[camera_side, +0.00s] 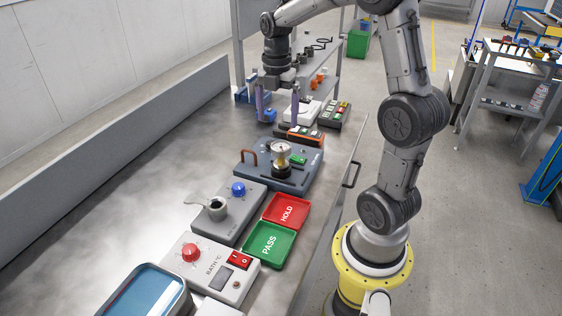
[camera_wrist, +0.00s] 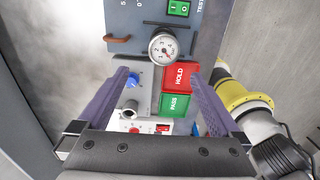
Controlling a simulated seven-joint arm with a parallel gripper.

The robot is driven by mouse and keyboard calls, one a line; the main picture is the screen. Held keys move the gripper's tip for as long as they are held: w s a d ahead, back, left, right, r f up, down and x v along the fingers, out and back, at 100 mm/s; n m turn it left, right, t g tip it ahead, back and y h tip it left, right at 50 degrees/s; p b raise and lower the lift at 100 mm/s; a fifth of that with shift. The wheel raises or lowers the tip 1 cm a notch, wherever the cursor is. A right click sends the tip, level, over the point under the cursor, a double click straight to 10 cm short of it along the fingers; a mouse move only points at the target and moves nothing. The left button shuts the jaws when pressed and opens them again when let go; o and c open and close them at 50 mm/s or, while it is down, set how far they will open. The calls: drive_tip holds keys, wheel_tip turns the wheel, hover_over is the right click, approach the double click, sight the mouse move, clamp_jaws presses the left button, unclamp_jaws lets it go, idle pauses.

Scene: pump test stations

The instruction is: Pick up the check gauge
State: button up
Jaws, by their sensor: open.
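The check gauge (camera_side: 281,149) has a round white dial and sits upright on the blue-grey test station (camera_side: 301,177). In the wrist view the gauge (camera_wrist: 163,48) shows its dial near the top middle, beyond the fingertips. My gripper (camera_side: 281,108) is open and empty, in the air behind the station in the side view. In the wrist view the purple fingers of my gripper (camera_wrist: 158,78) stand wide apart. The lower part of the gauge's fitting is partly hidden from the wrist camera.
Red HOLD tray (camera_side: 285,211) and green PASS tray (camera_side: 268,245) lie in front of the station. A grey box with a blue knob (camera_side: 238,188) and a white bath unit (camera_side: 210,267) stand nearby. The bench's left side is clear.

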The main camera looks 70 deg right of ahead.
sight(279, 147)
drive_tip(key=f, duration=0.8)
drive_tip(key=shift+s+d+f, duration=0.15)
drive_tip(key=shift+s+f, duration=0.05)
drive_tip(key=shift+f, duration=0.1)
drive_tip(key=shift+s+d+f, duration=0.1)
drive_tip(key=shift+d+f, duration=0.05)
drive_tip(key=shift+f, duration=1.15)
drive_tip(key=shift+s+d+f, duration=0.1)
drive_tip(key=shift+d+f, duration=0.05)
drive_tip(key=shift+f, duration=1.15)
drive_tip(key=shift+w+r, duration=0.1)
clamp_jaws()
